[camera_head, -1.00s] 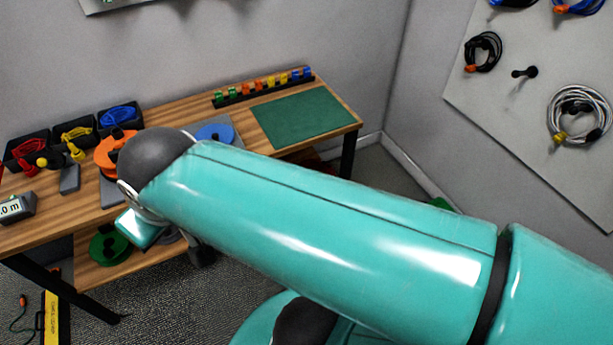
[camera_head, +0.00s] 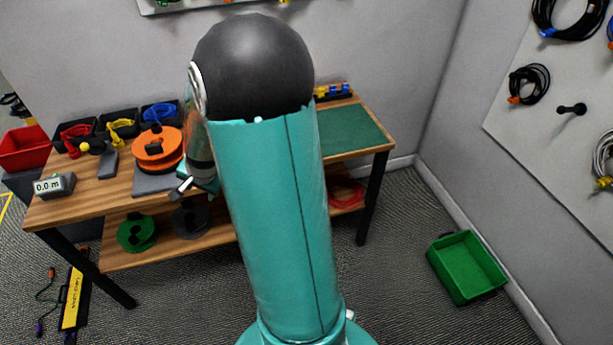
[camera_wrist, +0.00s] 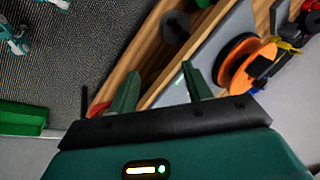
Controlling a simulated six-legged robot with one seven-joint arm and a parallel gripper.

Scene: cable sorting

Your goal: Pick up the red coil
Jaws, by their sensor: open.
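A red coil (camera_head: 345,193) of cable lies on the lower shelf of the bench, at its right end, partly hidden by my arm. A second red cable bundle (camera_head: 75,136) sits in a black bin at the back left of the bench top. My gripper (camera_wrist: 160,72) is open and empty in the wrist view, its fingers apart over the bench edge. A small red patch (camera_wrist: 98,108) shows beside its left finger; I cannot tell whether it is the coil. In the head view my gripper is mostly hidden behind my arm, near the orange spool (camera_head: 158,150).
The wooden bench (camera_head: 110,196) holds a green mat (camera_head: 352,130) at right and a meter (camera_head: 54,185) at left. Green (camera_head: 136,233) and grey (camera_head: 191,218) spools are on the lower shelf. A red bin (camera_head: 24,148) stands left; a green bin (camera_head: 467,266) stands on open floor.

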